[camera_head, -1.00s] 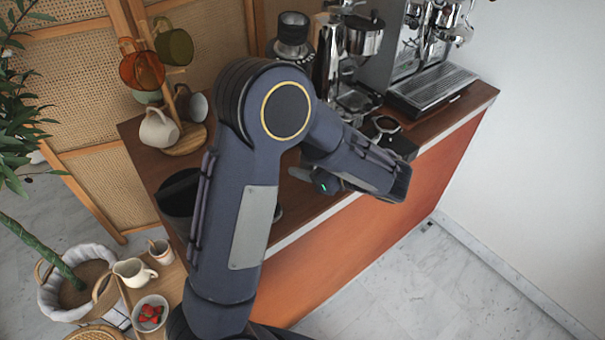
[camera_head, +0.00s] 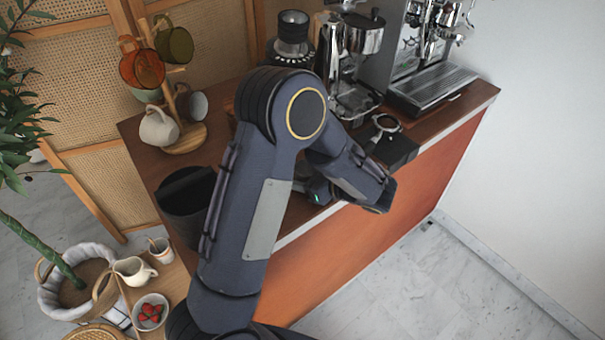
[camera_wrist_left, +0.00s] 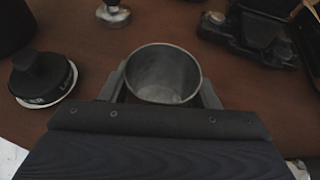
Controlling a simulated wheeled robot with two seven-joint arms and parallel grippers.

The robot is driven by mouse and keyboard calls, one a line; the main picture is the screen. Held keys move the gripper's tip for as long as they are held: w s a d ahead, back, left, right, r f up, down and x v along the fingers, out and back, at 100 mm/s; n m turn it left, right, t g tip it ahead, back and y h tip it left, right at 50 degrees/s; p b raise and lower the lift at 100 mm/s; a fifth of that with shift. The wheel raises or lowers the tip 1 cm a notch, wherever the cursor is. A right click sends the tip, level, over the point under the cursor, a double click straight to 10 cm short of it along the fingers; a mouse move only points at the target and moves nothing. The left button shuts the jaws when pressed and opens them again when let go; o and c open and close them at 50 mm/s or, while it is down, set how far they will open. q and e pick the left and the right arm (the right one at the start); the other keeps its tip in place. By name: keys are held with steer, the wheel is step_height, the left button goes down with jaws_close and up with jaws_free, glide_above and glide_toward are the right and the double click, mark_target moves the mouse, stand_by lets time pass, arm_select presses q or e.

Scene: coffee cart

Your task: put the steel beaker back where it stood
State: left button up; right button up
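The steel beaker (camera_wrist_left: 163,72) shows in the left wrist view as an open, empty grey cup, seen from above. My left gripper (camera_wrist_left: 162,92) has one finger on each side of it, and the fingers appear to touch its wall. I cannot tell whether its base rests on the counter. In the head view my left arm hides most of the beaker, and the left gripper (camera_head: 308,190) is over the counter's front edge area. My right gripper is in neither current view.
The wooden counter (camera_head: 150,160) carries a black bin (camera_head: 186,205), a mug tree (camera_head: 186,138), a grinder (camera_head: 352,60), a portafilter (camera_head: 385,123) and an espresso machine (camera_head: 430,85). In the left wrist view a black round tool (camera_wrist_left: 43,78) and a steel tamper (camera_wrist_left: 113,14) stand near the beaker.

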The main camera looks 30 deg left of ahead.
arm_select(q)
steer(key=shift+o, duration=1.4)
steer(key=shift+r, duration=0.15)
steer(key=v, duration=1.2)
steer(key=shift+b, duration=0.35)
steer(key=shift+d, duration=0.1)
